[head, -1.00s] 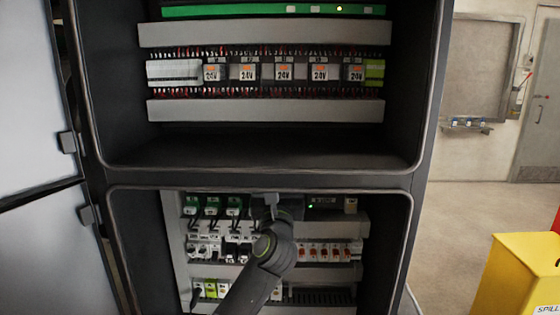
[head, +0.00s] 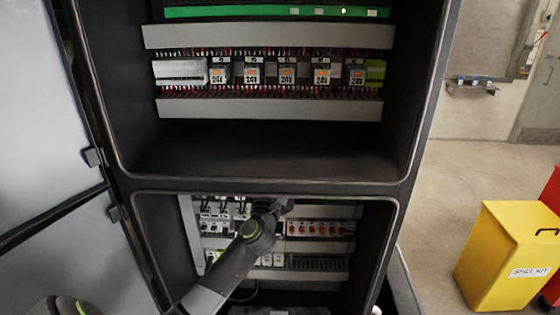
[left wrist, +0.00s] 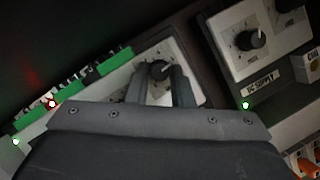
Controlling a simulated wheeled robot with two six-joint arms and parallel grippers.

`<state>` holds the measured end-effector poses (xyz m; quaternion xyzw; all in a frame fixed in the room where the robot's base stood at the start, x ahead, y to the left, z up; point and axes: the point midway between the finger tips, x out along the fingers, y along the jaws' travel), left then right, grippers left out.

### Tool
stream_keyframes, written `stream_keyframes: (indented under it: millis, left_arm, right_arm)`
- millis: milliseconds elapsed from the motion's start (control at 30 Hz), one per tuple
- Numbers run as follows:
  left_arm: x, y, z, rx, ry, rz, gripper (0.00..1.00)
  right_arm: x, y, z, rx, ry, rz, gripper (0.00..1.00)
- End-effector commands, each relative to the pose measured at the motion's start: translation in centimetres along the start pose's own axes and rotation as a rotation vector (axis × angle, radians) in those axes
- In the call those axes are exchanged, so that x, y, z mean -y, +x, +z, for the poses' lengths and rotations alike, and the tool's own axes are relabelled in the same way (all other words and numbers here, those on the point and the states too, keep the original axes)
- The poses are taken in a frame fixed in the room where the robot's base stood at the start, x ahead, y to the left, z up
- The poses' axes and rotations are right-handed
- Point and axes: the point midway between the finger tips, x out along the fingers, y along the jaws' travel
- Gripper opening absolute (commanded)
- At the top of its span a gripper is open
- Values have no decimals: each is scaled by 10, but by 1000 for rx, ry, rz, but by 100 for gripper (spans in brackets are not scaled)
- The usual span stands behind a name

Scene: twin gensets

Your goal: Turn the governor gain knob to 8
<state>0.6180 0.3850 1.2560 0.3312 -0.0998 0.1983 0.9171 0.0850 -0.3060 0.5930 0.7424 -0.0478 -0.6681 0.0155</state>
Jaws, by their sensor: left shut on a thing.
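In the left wrist view, my left gripper (left wrist: 160,75) has its two fingers on either side of a dark round knob (left wrist: 159,68) and is shut on it. The knob sits on a pale plate with scale marks, partly hidden by the fingers. A second dark knob (left wrist: 251,39) with a pale pointer line stands on a white dial plate to the right, apart from the gripper. I cannot read which is the governor gain knob, nor the held knob's setting. In the head view, my left gripper (head: 280,207) reaches into the lower cabinet bay, its knob hidden. My right gripper is not in view.
Green terminal blocks (left wrist: 60,112) lie left of the held knob. The lower bay's dark frame (head: 270,187) passes just above my gripper. Red-orange breakers (head: 318,228) sit to its right. An open cabinet door (head: 50,160) stands left; a yellow spill kit bin (head: 505,250) stands right.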

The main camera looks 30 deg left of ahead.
Motion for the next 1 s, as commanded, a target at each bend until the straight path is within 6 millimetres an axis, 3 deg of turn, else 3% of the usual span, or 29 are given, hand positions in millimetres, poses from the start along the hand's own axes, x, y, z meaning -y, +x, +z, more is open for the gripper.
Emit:
stream_keyframes:
  millis: [567, 600, 733, 1000]
  left_arm:
    - [0, 0, -1, 0, 23, -10, 0]
    - [0, 0, -1, 0, 23, -10, 24]
    - [0, 0, 0, 0, 23, -10, 41]
    - [0, 0, 0, 0, 23, -9, 42]
  right_arm:
    - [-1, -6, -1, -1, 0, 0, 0]
    - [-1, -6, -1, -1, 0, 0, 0]
    - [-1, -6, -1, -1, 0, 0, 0]
    - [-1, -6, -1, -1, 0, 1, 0]
